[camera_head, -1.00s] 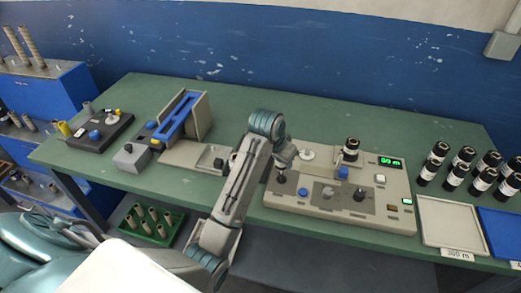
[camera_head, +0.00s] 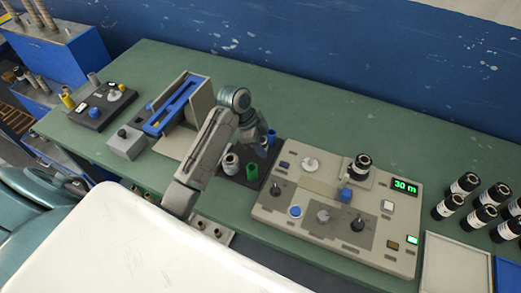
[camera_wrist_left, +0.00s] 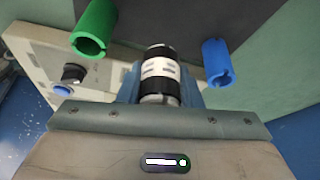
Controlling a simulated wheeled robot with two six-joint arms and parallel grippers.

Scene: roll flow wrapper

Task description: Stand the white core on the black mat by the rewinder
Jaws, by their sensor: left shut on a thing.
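My left gripper (camera_wrist_left: 160,88) is shut on the white core (camera_wrist_left: 160,67), which has black bands; in the head view the core (camera_head: 231,163) looks upright at the left part of the black mat (camera_head: 262,160). I cannot tell whether its lower end touches the mat. A green core (camera_head: 252,172) stands beside it on the mat, and a blue core (camera_head: 271,137) stands farther back. Both also show in the wrist view, green (camera_wrist_left: 93,28) at left and blue (camera_wrist_left: 217,62) at right. The rewinder (camera_head: 290,215) is just right of the mat. My right gripper is not in view.
The rewinder carries knobs, a black roll (camera_head: 360,166) and a green display (camera_head: 404,187). A slotted blue device (camera_head: 175,108) stands left of the mat. Several black rolls (camera_head: 466,185) and a pale tray (camera_head: 457,263) are at right. Bare green table (camera_head: 330,115) lies behind.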

